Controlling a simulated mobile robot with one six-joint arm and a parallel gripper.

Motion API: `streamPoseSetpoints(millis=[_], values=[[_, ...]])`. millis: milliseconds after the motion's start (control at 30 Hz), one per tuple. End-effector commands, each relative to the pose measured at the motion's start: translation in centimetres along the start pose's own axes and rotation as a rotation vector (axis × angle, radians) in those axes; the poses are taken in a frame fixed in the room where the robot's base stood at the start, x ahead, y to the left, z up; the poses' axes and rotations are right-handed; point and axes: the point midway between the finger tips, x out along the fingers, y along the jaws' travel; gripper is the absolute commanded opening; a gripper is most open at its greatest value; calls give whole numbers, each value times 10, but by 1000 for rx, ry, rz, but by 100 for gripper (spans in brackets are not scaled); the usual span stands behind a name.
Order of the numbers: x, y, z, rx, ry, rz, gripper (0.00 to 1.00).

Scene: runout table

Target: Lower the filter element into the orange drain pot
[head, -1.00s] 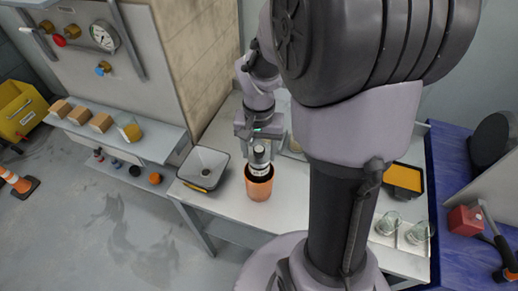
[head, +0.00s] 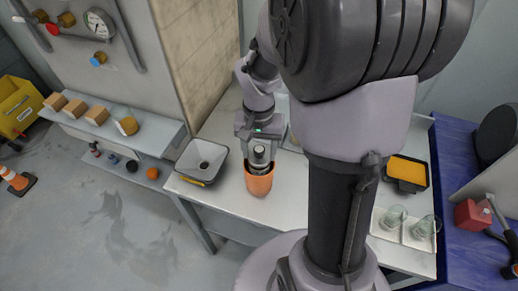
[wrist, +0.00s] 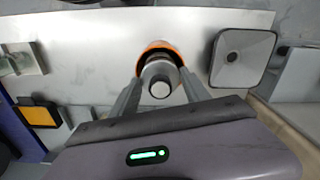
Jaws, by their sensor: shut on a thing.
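The orange drain pot (head: 259,185) stands on the white table near its front edge. The filter element (head: 261,156) is upright with a dark top cap, and its lower part is inside the pot, hidden by the pot's wall. My gripper (head: 260,150) is shut on the filter element, above the pot's mouth. In the wrist view the filter element (wrist: 160,88) sits between the two fingers, with the orange rim of the pot (wrist: 158,46) showing behind it. How deep its lower end reaches cannot be seen.
A grey funnel tray (head: 203,162) stands close to the left of the pot. An orange-filled tray (head: 407,171) and glass beakers (head: 423,228) are to the right, beyond my arm. The white table (head: 222,203) is clear in front of the pot.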

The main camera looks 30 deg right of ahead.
Motion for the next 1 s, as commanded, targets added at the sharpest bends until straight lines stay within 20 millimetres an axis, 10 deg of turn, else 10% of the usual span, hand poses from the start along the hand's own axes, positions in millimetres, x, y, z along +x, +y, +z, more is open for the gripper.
streamPoseSetpoints(millis=[333, 367, 500, 833, 1000], values=[[5, 0, 0, 0, 0, 0, 0], [5, 0, 0, 0, 0, 0, 57], [5, 0, 0, 0, 0, 0, 80], [-1, 0, 0, 0, 1, -1, 80], [-48, 0, -1, 0, 5, -2, 80]])
